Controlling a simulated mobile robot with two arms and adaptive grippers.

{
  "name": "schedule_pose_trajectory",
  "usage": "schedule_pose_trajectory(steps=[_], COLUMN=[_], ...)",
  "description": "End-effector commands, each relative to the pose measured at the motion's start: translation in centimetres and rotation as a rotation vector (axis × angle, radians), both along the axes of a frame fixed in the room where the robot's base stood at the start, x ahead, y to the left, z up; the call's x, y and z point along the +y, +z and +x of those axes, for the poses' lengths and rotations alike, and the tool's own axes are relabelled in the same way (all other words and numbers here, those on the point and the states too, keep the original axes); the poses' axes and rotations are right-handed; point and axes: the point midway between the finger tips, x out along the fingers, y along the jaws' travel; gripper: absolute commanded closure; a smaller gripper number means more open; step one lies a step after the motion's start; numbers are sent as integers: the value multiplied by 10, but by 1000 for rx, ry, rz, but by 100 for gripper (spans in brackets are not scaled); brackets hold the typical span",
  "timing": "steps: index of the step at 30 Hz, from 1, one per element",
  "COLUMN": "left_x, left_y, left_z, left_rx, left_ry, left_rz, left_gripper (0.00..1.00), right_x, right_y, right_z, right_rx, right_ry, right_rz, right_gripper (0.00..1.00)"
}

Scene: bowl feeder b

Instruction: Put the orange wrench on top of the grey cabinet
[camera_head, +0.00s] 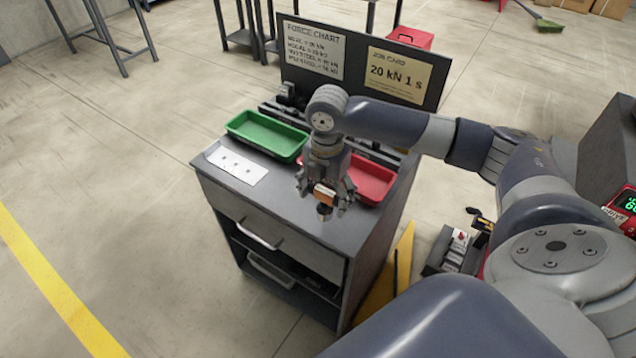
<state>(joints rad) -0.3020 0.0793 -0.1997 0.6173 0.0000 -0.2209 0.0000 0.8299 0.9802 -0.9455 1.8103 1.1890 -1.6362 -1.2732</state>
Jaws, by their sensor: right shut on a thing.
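The grey cabinet (285,205) stands at the middle of the head view, with a dark grey top, a drawer with a pale handle and an open shelf below. My right gripper (324,200) points down over the front right part of the cabinet top. It is shut on a small orange piece, which I take to be the orange wrench (325,190). Most of the wrench is hidden by the fingers, and a dark tip shows below them. I cannot tell whether it touches the top. My left gripper is not in view.
A green tray (247,129) and a red tray (385,190) sit on the cabinet top, with a white sheet (236,164) at its left. A chart board (360,68) stands behind. The front strip of the top is bare. A yellow panel (388,275) stands right of the cabinet.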

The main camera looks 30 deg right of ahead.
Motion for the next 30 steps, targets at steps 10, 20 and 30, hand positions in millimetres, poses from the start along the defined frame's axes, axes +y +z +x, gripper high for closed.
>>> schedule_pose_trajectory(steps=[10, 20, 30], left_x=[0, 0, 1], left_y=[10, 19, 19], left_z=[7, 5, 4], left_rx=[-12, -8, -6], left_ry=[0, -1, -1], left_rz=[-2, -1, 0], left_gripper=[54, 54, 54], right_x=[-16, -18, -19], right_y=[-4, -30, -41], right_z=[52, 56, 56], right_rx=[-1, 3, -1], right_ry=[-2, 0, 0], right_rz=[1, 1, -1], right_gripper=[64, 64, 64])
